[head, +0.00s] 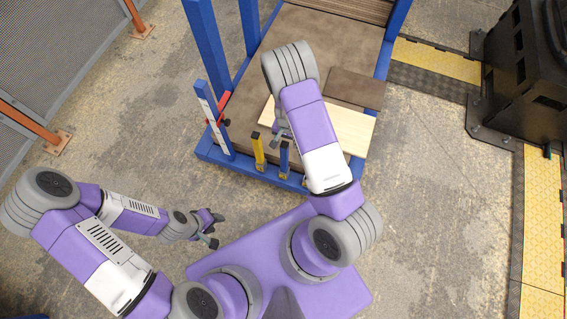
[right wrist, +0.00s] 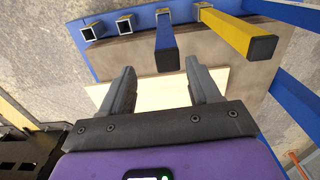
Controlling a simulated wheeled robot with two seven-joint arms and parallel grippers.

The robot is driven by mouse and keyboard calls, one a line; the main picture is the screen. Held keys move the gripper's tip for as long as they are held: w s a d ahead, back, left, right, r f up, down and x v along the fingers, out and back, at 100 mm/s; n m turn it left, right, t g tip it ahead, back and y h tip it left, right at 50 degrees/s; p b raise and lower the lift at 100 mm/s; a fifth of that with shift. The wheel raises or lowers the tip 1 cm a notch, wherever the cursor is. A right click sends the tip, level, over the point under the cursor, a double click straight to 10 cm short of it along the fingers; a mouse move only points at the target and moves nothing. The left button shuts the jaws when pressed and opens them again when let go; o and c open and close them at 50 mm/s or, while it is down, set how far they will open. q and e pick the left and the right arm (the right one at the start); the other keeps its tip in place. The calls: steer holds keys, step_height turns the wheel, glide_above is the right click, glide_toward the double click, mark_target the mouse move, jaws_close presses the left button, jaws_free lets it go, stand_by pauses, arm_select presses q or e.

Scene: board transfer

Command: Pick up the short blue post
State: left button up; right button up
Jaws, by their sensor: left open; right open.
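The short blue post (head: 284,157) stands upright at the front edge of the blue-framed rack, just right of a yellow post (head: 258,150). In the right wrist view the blue post (right wrist: 167,48) rises from a socket and its dark end appears between my fingertips, not gripped. The yellow post (right wrist: 230,32) is to its right there. My right gripper (right wrist: 160,70) is open and empty; in the head view it is partly hidden by my arm, near the posts. My left gripper (head: 214,229) is open and empty, above the floor in front of the rack.
A pale wooden board (head: 352,126) and a brown board (head: 355,88) lie on the rack. Two empty sockets (right wrist: 125,24) are left of the blue post in the wrist view. A blue upright with a red clamp (head: 221,105) stands left. A black machine (head: 525,75) is far right.

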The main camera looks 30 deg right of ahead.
mark_target(284, 144)
steer(key=shift+w+d+f, duration=0.1)
steer(key=shift+w+d, duration=0.15)
steer(key=shift+w, duration=0.2)
steer(key=shift+f+b, duration=0.5)
steer(key=shift+f, duration=0.4)
steer(key=f+b, duration=0.1)
steer(key=f, duration=0.1)
steer(key=a+f+b, duration=0.1)
steer(key=f, duration=0.2)
steer(key=shift+f, duration=0.15)
jaws_close()
